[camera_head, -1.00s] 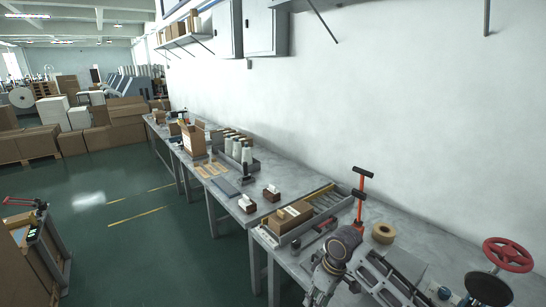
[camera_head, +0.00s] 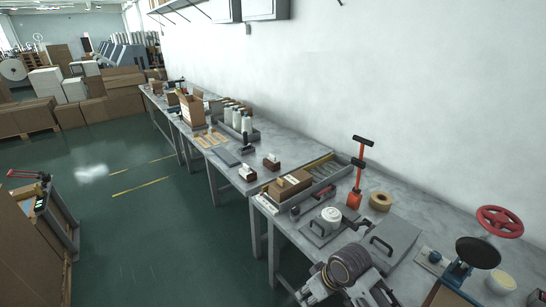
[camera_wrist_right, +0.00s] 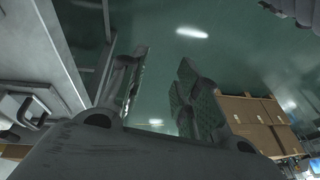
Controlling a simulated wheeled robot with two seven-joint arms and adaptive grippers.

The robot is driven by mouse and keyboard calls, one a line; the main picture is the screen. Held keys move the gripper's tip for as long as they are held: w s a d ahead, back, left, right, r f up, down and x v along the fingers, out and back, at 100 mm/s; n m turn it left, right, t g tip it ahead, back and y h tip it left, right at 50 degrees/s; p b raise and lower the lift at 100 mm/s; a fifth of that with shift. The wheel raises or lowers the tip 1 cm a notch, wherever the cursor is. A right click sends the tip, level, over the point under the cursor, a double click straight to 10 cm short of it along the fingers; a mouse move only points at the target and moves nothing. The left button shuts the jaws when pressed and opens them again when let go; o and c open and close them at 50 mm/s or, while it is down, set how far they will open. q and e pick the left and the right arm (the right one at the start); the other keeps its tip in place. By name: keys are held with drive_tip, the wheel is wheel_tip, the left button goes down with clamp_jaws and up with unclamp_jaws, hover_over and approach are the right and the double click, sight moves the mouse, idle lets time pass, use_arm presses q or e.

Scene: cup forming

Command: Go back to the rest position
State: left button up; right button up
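In the right wrist view, my right gripper (camera_wrist_right: 157,100) has its two dark fingers spread apart. Green floor shows in the gap, and nothing is held between them. A grey table edge and frame pass to the left of the fingers, and cardboard boxes (camera_wrist_right: 255,118) lie beyond them to the right. In the head view, a grey and dark jointed part of one of my arms is at the bottom, in front of the near workbench (camera_head: 300,240); I cannot tell which arm it is. My left gripper cannot be made out.
The near workbench carries a flat grey plate with a white round piece (camera_head: 331,216), a handled grey plate (camera_head: 397,238), a tape roll (camera_head: 381,201), a red-handled tool (camera_head: 356,185) and a red wheel (camera_head: 499,221). Open green floor (camera_head: 150,235) lies left of the benches.

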drive_tip(key=s+d+f+m+t+h, duration=0.1)
drive_tip(key=s+d+m+t+h, duration=0.3)
drive_tip(key=s+d, duration=0.75)
wheel_tip(320, 180, down, 34)
drive_tip(key=s+g+y, duration=0.1)
drive_tip(key=s+g, duration=0.1)
drive_tip(key=g, duration=0.2)
drive_tip(key=s+d+f, duration=0.2)
drive_tip(key=s+f, duration=0.7)
drive_tip(key=s, duration=0.2)
drive_tip(key=s+d+f+g, duration=0.1)
drive_tip(key=s+d+f, duration=0.1)
drive_tip(key=s+f, duration=0.8)
drive_tip(key=shift+s, duration=0.5)
